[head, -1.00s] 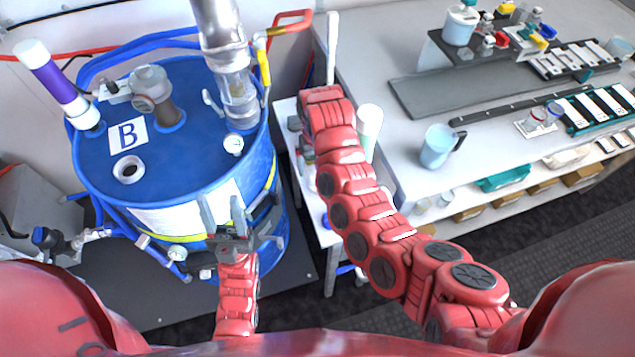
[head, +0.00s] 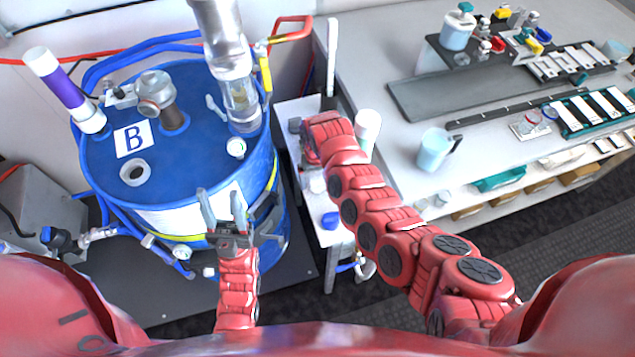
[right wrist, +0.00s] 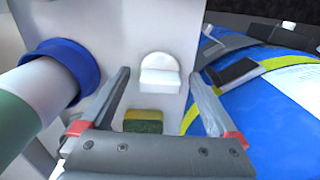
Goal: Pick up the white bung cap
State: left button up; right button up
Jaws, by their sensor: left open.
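The white bung cap (right wrist: 160,72), a rounded white disc with a thick lower lip, sits on a pale surface in the right wrist view. My right gripper (right wrist: 160,84) is open, with one finger on either side of the cap in the picture and nothing between them. In the head view, my right gripper (head: 296,128) is over the small white side table (head: 325,236), mostly hidden by its own arm. I cannot surely pick out the cap there. My left gripper (head: 222,204) is open and empty in front of the blue drum (head: 205,172).
A yellow-green sponge (right wrist: 143,121) lies near the cap. A white and green cylinder with a blue collar (right wrist: 65,72) stands close to the right gripper's left finger. The drum's top has a white-ringed opening (head: 135,172). A workbench (head: 400,165) holds a jug (head: 435,150).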

jog(key=shift+s, duration=0.1)
jog(key=c, duration=1.4)
jog(key=shift+r, duration=0.1)
